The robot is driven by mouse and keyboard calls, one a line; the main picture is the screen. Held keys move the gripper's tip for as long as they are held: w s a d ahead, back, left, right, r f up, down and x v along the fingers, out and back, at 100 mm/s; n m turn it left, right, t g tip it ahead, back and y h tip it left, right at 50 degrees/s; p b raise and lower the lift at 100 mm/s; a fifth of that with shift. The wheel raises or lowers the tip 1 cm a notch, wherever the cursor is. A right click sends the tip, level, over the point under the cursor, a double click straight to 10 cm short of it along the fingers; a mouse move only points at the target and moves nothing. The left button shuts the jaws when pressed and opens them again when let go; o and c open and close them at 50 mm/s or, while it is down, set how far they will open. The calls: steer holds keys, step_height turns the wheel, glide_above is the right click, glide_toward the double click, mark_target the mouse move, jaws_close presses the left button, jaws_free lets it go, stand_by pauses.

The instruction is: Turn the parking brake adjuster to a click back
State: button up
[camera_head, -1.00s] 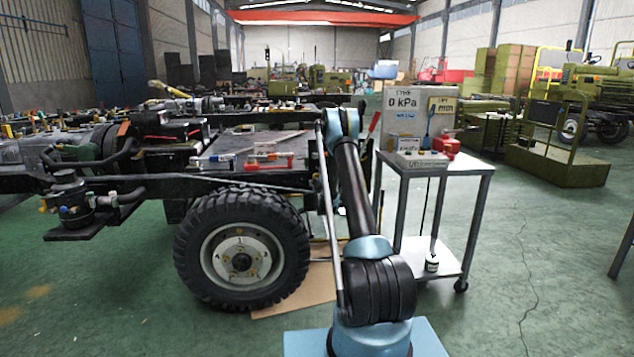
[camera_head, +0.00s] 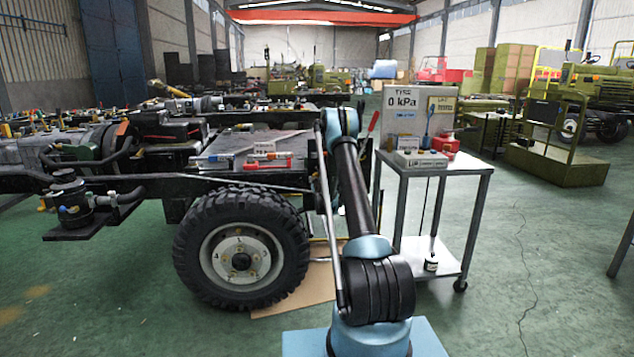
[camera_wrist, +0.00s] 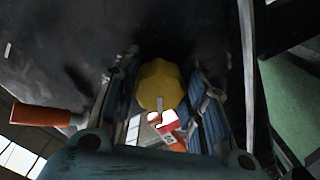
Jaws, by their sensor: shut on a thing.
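A yellow many-sided knob (camera_wrist: 160,84), which appears to be the parking brake adjuster, shows in the wrist view. It has a pale mark on its near edge. My gripper (camera_wrist: 161,92) is shut on it, with one blue-padded finger on each side. In the head view my arm reaches up to the rear end of the chassis, right of the wheel. My gripper and the knob are hidden there behind the arm. No click mark or scale can be made out.
An orange handle (camera_wrist: 42,116) is close left of my gripper. A tyre (camera_head: 242,248) stands left of my arm, under the chassis. A metal trolley (camera_head: 436,168) with a 0 kPa sign (camera_head: 403,101) is close on the right.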

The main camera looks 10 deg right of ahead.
steer(key=o, duration=1.1)
steer(key=shift+r, duration=0.15)
steer(key=shift+n, duration=0.8)
steer(key=shift+s, duration=0.15)
steer(key=s, duration=1.7)
steer(key=shift+s+d+r+m+g+h, duration=0.3)
steer(key=shift+s+r+m+g, duration=0.45)
steer(key=shift+s+r+m, duration=1.3)
steer(key=shift+s+d+r+m+g+h, duration=0.35)
steer(key=shift+s+r+m+g, duration=0.45)
steer(key=shift+s+r+m, duration=1.25)
steer(key=shift+s+d+r+m+g+h, duration=0.15)
steer(key=shift+s+d+r+m+g, duration=0.55)
steer(key=shift+m, duration=2.1)
